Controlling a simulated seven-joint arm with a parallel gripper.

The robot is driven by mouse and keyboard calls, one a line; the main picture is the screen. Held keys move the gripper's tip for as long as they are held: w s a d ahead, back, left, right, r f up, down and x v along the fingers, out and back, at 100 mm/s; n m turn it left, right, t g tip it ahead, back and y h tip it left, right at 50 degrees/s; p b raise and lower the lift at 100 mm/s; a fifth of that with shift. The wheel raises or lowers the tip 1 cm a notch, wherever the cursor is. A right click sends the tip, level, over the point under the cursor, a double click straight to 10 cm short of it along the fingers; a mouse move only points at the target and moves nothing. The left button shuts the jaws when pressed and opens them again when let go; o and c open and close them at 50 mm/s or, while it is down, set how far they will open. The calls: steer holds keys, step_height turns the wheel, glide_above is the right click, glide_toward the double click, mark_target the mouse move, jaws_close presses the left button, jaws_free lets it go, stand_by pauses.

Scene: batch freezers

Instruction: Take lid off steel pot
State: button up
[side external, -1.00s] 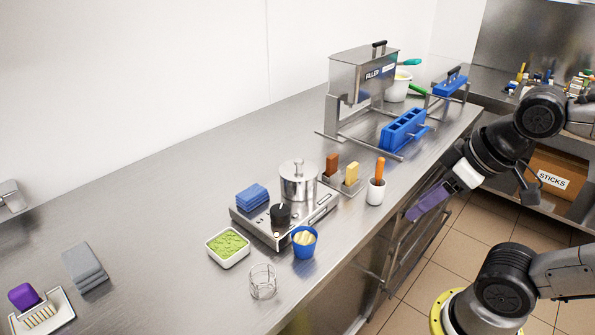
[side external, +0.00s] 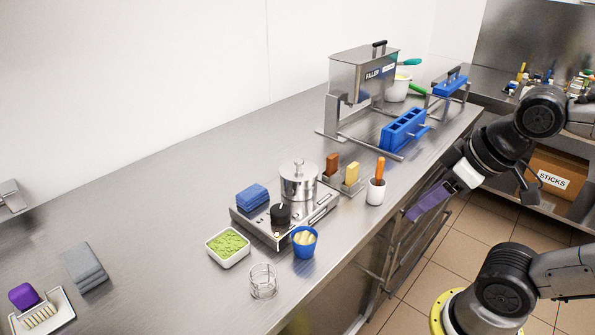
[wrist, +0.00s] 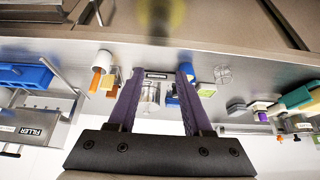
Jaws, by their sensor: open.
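The steel pot (side external: 299,189) stands upright on a flat steel cooking unit (side external: 268,232) on the counter. Its lid (side external: 298,173) sits on top, with a small upright knob in the middle. My gripper (side external: 414,212) has purple fingers and hangs off the counter's front edge, to the right of the pot and apart from it. In the wrist view, my gripper (wrist: 158,72) is open with nothing between its fingers. The pot (wrist: 149,97) shows beyond, in the gap between them.
Blue folded cloths (side external: 252,197) and a black knob (side external: 280,214) are beside the pot. A blue cup (side external: 304,243), a green-filled tray (side external: 228,247), a white holder (side external: 376,192) and a wire stand (side external: 263,282) stand near the front edge. A filler machine (side external: 362,75) stands behind.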

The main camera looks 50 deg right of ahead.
steer(key=shift+o, duration=0.2)
steer(key=shift+o, duration=0.9)
